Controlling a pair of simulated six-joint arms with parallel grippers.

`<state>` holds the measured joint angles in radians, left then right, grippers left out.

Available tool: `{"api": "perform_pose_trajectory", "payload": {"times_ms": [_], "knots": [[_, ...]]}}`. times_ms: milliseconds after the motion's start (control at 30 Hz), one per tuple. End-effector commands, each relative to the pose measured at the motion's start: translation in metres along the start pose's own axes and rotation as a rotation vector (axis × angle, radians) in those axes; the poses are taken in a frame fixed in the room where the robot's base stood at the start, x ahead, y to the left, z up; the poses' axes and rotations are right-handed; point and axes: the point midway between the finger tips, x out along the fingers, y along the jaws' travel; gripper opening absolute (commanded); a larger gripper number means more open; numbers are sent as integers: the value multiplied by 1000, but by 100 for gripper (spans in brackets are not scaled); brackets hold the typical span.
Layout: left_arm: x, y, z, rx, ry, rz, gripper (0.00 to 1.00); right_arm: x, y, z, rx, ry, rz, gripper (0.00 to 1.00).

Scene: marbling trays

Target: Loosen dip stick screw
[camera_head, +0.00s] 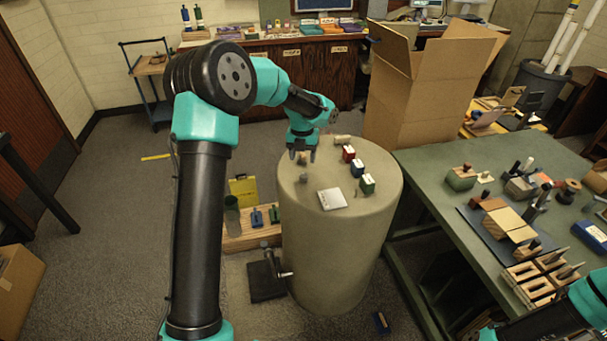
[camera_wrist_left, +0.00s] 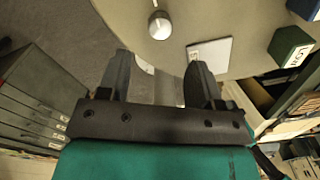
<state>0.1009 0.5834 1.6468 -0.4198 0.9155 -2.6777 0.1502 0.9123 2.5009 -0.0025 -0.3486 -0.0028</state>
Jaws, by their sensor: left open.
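A small grey knob with a rounded top (camera_head: 303,177) sits on the top of a round drum (camera_head: 340,240); I cannot tell for sure that it is the dip stick screw. It also shows in the left wrist view (camera_wrist_left: 160,25), beyond the fingertips. My left gripper (camera_head: 302,155) hangs over the drum's far left part, apart from the knob. In the left wrist view its two fingers (camera_wrist_left: 160,60) are spread with nothing between them. My right arm shows at the lower right, but its gripper is out of sight.
A white card (camera_head: 332,199) and red (camera_head: 348,153), blue (camera_head: 357,167) and green (camera_head: 367,184) labelled blocks stand on the drum. A tan roll (camera_head: 342,140) lies at its back. A cardboard box (camera_head: 425,95) stands behind. A green workbench (camera_head: 440,190) with tools is right.

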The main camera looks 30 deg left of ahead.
Motion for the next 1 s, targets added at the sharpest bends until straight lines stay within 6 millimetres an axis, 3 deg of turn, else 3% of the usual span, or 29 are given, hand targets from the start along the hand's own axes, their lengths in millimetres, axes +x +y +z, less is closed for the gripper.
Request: {"api": "perform_pose_trajectory", "payload": {"times_ms": [433, 867, 1000], "knots": [[71, 0, 0, 0, 1, 1, 59, 0, 0, 0, 0, 0, 0, 43], [82, 0, 0, 0, -1, 0, 59, 0, 0, 0, 0, 0, 0, 43], [82, 0, 0, 0, -1, 0, 48, 0, 0, 0, 0, 0, 0, 43]]}}
